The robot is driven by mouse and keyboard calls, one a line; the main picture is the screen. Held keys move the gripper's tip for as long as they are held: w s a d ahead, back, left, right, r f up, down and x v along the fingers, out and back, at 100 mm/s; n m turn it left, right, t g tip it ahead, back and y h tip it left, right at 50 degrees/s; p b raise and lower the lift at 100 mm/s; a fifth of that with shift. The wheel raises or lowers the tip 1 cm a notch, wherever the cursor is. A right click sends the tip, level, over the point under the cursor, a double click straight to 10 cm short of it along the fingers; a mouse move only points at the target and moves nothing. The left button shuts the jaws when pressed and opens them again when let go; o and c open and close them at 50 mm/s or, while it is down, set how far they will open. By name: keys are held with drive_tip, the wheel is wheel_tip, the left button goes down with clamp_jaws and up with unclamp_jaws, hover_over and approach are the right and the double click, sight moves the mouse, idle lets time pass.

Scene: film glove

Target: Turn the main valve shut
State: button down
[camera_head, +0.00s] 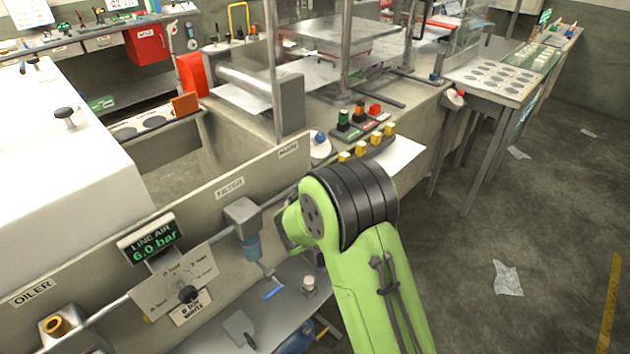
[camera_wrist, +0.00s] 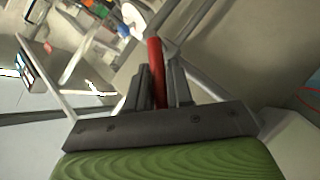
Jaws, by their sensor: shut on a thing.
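My gripper (camera_wrist: 159,78) is shut on a red handle (camera_wrist: 154,50) in the wrist view. The handle stands between the two dark fingers and sticks out beyond their tips. It looks like the main valve's lever; the valve body cannot be made out. In the head view my green arm hides the handle and the fingers. The pipe there runs behind my arm, below a label (camera_head: 289,150) on the panel that seems to read MAIN. The line air display (camera_head: 154,242) reads 6.0 bar.
Along the pipe to the left are a filter unit (camera_head: 243,215), a regulator plate with a dark knob (camera_head: 188,293) and an oiler fitting (camera_head: 56,326). A row of yellow buttons (camera_head: 367,147) is just beyond my arm. Open floor (camera_head: 480,240) lies on the right.

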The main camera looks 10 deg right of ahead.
drive_tip(key=d+r+m+g+y+p, duration=0.1)
drive_tip(key=p, duration=0.1)
drive_tip(key=w+m+g+y+p, duration=0.1)
drive_tip(key=p, duration=0.1)
drive_tip(key=shift+d+r+g, duration=0.3)
drive_tip(key=shift+d+r, duration=0.05)
drive_tip(key=shift+w+d+m+g+y+p, duration=0.25)
drive_tip(key=shift+m+g+y+p, duration=0.15)
drive_tip(key=shift+y, duration=0.15)
drive_tip(key=shift+w+d+m+g+y+p, duration=0.1)
drive_tip(key=shift+d+m+g+y+p, duration=0.15)
drive_tip(key=shift+m+g+y, duration=0.25)
drive_tip(key=shift+w+d+m+g+y, duration=0.15)
drive_tip(key=shift+d+m+g+y, duration=0.2)
drive_tip(key=shift+y, duration=0.3)
drive_tip(key=shift+f, duration=0.1)
drive_tip(key=c, duration=1.1)
unclamp_jaws()
